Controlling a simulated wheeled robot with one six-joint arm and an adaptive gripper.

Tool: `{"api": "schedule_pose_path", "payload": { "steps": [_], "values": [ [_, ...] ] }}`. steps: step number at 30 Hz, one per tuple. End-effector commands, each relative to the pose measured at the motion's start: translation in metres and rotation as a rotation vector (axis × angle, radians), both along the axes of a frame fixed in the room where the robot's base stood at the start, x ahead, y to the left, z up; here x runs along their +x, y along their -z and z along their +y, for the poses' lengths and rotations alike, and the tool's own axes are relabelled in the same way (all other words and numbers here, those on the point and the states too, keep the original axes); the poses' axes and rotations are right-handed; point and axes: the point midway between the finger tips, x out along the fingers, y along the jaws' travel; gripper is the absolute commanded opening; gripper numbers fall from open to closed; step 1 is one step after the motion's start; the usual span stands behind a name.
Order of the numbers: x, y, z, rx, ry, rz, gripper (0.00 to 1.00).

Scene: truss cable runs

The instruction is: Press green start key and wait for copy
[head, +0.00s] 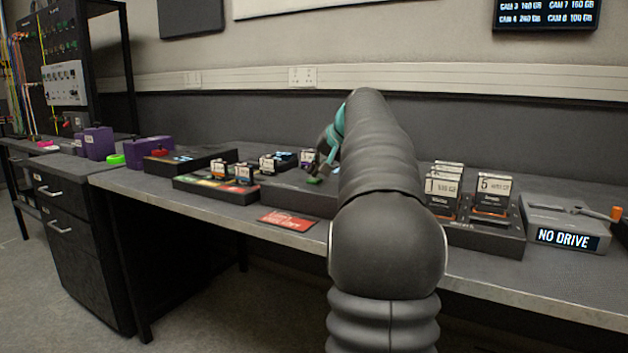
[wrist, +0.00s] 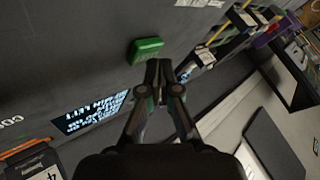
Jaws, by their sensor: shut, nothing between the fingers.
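The green start key (wrist: 146,50) stands up from a dark grey box (wrist: 75,70) in the wrist view. In the head view the key (head: 314,181) shows small, just left of my arm, on the same box (head: 290,196). My gripper (wrist: 159,66) is shut and empty, its tips beside the key in the wrist view. I cannot tell whether they touch it. In the head view my gripper (head: 322,168) is partly hidden by my arm. A lit screen (wrist: 90,115) on the box shows lines of text, upside down and hard to read.
On the right are a dock (head: 490,236) with several labelled drives and a reader (head: 567,238) showing "NO DRIVE". Purple cases (head: 97,142) stand far left.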

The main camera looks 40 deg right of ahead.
Motion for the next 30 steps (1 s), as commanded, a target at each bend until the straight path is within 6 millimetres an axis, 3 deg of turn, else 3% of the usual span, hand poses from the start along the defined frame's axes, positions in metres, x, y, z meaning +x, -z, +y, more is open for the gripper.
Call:
{"api": "schedule_pose_path", "payload": {
  "steps": [30],
  "values": [
    [0.0,0.011,0.0,0.0,0.0,0.0,0.0]
  ]
}}
